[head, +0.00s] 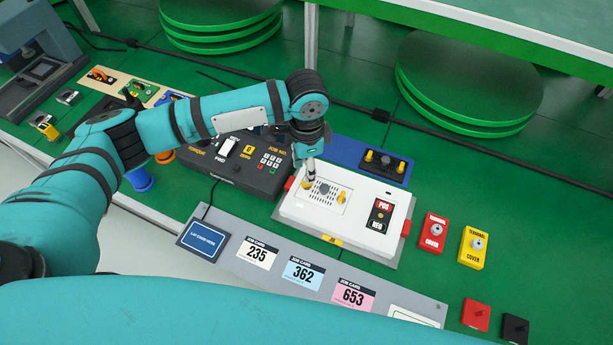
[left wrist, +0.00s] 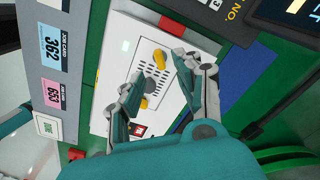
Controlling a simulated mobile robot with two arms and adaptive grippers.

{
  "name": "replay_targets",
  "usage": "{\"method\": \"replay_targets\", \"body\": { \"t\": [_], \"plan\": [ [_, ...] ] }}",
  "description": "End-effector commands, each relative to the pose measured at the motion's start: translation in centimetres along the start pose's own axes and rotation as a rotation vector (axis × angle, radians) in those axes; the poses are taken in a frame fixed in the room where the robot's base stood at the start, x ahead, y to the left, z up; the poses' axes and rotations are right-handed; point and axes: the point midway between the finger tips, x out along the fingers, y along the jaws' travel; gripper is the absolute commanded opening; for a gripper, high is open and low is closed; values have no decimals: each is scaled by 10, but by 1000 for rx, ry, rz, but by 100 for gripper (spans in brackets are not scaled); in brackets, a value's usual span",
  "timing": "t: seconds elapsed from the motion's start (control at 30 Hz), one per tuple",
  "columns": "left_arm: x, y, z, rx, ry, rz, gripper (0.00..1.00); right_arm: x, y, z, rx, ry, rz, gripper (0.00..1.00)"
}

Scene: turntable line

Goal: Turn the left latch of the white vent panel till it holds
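The right yellow latch (head: 342,197) is clear. My left gripper points down over the left latch. In the left wrist view my left gripper (left wrist: 157,68) has its fingers apart, with the left latch (left wrist: 159,57) between the tips. I cannot tell whether the fingers touch it. The right latch (left wrist: 144,102) shows below. My right gripper is not in view.
A dark controller (head: 232,165) stands left of the box and a blue tray (head: 372,158) behind it. A red terminal cover (head: 434,233) and a yellow one (head: 472,247) stand to the right. Job cards (head: 303,272) lie on a grey strip in front. Green table is free at far right.

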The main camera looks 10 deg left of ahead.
Motion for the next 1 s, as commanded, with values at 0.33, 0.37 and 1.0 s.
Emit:
{"method": "replay_targets", "body": {
  "t": [0.33, 0.37, 1.0],
  "plan": [
    [50, 0, 0, 0, 0, 0, 35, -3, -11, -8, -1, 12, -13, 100],
    [52, 0, -1, 0, 1, 0, 35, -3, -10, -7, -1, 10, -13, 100],
    [55, 0, -1, 0, 1, -1, 0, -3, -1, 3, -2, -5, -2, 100]
  ]
}}
